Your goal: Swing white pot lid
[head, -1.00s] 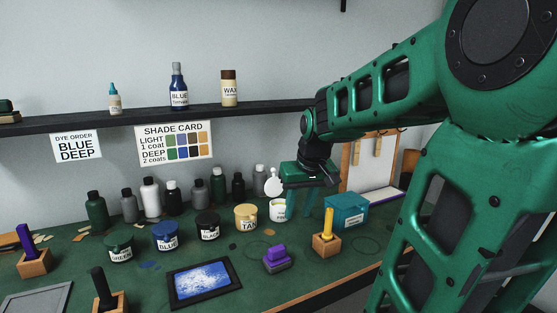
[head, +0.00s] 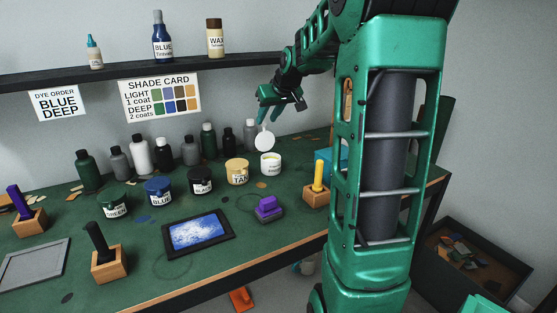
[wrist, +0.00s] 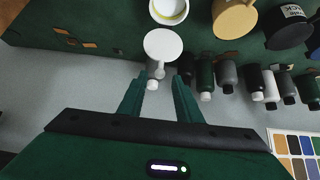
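The white pot (head: 271,165) stands at the right end of the row of pots. Its round white lid (head: 264,140) stands up at the pot's back edge, swung open. In the wrist view the lid (wrist: 163,45) lies just beyond my fingertips, beside the pot (wrist: 169,10), whose pale inside shows. My gripper (head: 268,112) is above and behind the lid, near the wall. In the wrist view my gripper (wrist: 160,82) is open, with its fingers apart and nothing held. A gap shows between the fingertips and the lid.
Green (head: 114,205), blue (head: 159,190), black (head: 201,180) and tan pots (head: 237,171) stand left of the white pot. Several bottles line the wall behind. The shelf (head: 130,72) runs above.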

